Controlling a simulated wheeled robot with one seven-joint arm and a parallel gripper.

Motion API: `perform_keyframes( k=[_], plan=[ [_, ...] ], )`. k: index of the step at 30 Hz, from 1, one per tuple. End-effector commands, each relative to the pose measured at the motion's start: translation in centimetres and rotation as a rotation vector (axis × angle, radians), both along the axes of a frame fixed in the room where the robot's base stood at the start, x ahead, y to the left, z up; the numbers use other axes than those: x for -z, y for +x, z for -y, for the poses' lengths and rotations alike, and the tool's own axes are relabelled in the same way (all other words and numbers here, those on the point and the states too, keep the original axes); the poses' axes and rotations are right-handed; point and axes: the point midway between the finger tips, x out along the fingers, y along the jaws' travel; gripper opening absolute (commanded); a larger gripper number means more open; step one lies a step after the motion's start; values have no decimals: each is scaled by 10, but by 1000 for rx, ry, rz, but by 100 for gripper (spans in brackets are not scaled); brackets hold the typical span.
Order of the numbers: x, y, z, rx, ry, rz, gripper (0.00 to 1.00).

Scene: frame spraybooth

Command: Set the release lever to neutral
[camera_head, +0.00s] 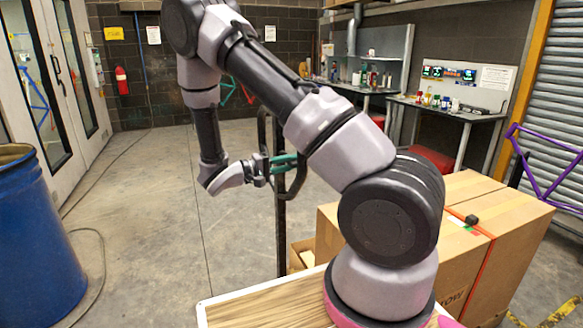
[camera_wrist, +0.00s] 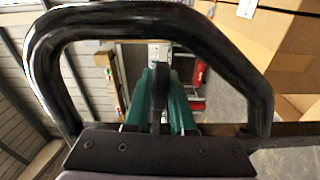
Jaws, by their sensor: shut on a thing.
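My gripper (camera_head: 284,162) reaches left-to-right toward a dark upright post with a bent black tubular loop. In the wrist view its green fingers (camera_wrist: 160,78) point away from the camera and are closed on a narrow dark piece (camera_wrist: 160,88), which looks like the release lever. The lever's far end and pivot are hidden, and I cannot tell its set position. The thick black loop (camera_wrist: 150,18) arches around the fingers in the wrist view. In the head view the lever itself is too small and covered to make out.
Cardboard boxes (camera_head: 492,222) stand right of the post, close behind my arm. A blue drum (camera_head: 38,240) is at the left. Workbenches (camera_head: 448,108) line the back right. A purple frame (camera_head: 545,165) leans at the right edge. The concrete floor (camera_head: 150,190) is open, with a cable on it.

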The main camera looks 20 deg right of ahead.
Motion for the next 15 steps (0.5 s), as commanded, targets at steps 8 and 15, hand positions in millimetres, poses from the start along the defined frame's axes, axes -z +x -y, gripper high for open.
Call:
perform_keyframes(
  k=[8,15],
  plan=[
    [-6,0,0,-2,-6,-81,0],
    [-6,0,0,-2,-6,-80,49]
  ],
)
